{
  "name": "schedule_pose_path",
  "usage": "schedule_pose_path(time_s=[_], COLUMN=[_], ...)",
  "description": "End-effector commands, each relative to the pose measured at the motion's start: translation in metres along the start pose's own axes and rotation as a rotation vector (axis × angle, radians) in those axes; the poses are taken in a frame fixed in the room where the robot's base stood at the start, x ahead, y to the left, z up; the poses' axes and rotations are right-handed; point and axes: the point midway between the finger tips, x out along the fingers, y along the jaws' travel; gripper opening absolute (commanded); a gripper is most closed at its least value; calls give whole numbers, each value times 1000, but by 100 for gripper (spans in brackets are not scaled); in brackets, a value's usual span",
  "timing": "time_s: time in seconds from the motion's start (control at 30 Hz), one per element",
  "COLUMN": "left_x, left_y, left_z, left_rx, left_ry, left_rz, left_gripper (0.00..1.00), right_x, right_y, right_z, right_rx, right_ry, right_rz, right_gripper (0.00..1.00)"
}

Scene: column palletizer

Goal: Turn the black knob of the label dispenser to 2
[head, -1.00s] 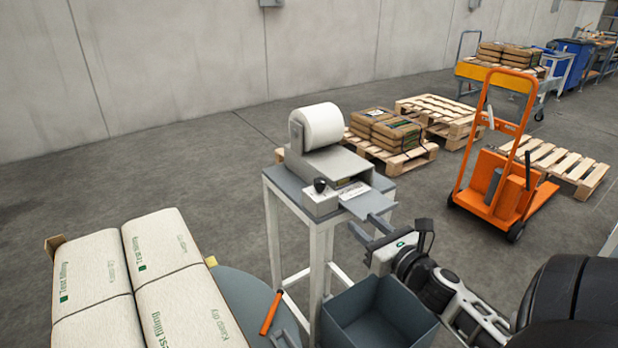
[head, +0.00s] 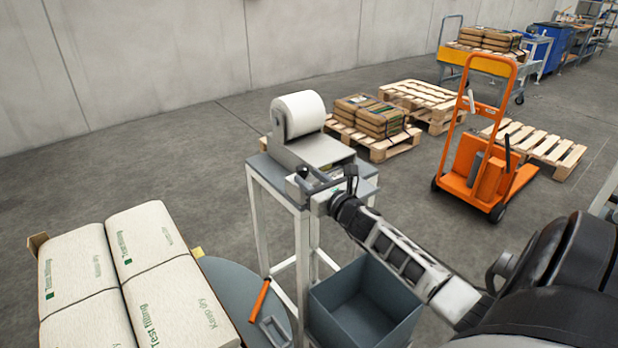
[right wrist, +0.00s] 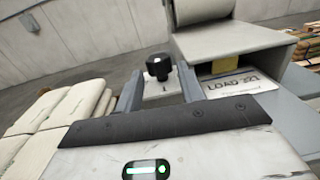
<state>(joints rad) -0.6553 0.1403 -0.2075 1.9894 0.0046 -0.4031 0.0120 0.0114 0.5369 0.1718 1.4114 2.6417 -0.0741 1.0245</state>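The label dispenser (head: 314,150) is a grey box with a white roll (head: 301,113) on top, standing on a small table. Its black knob (right wrist: 157,66) shows in the right wrist view, upright on the dispenser's lower front part. My right gripper (right wrist: 160,78) is open, with one finger on each side of the knob and a gap visible to both. I cannot tell whether the fingers reach the knob's depth. In the head view my right gripper (head: 306,184) is at the dispenser's front and largely covers the knob area. My left gripper is not in view.
A printed label (right wrist: 232,84) reading "LOAD 221" lies in the dispenser's opening. A grey bin (head: 350,310) stands below my right arm. White sacks (head: 160,270) are stacked at the left. Pallets (head: 375,148) and an orange lift truck (head: 480,170) stand behind.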

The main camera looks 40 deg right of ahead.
Motion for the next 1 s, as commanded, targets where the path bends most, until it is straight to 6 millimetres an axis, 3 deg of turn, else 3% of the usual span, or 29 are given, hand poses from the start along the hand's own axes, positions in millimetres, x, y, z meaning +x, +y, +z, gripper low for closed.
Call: schedule_pose_path(time_s=[0.13, 0.43, 0.53, 0.57, 1.0], left_x=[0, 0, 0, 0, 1], left_y=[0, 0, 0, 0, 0], left_z=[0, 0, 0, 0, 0], left_rx=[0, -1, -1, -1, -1], left_ry=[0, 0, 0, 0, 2], left_rz=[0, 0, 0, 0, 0], left_gripper=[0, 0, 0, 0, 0], right_x=[10, 11, 11, 11, 11], right_y=[0, 0, 0, 0, 4], right_z=[0, 0, 0, 0, 0], right_rx=[1, 1, 1, 0, 5], right_ry=[0, 0, 0, 0, -2], right_rz=[0, 1, 1, 1, -77], right_gripper=[39, 39, 11, 6, 7])
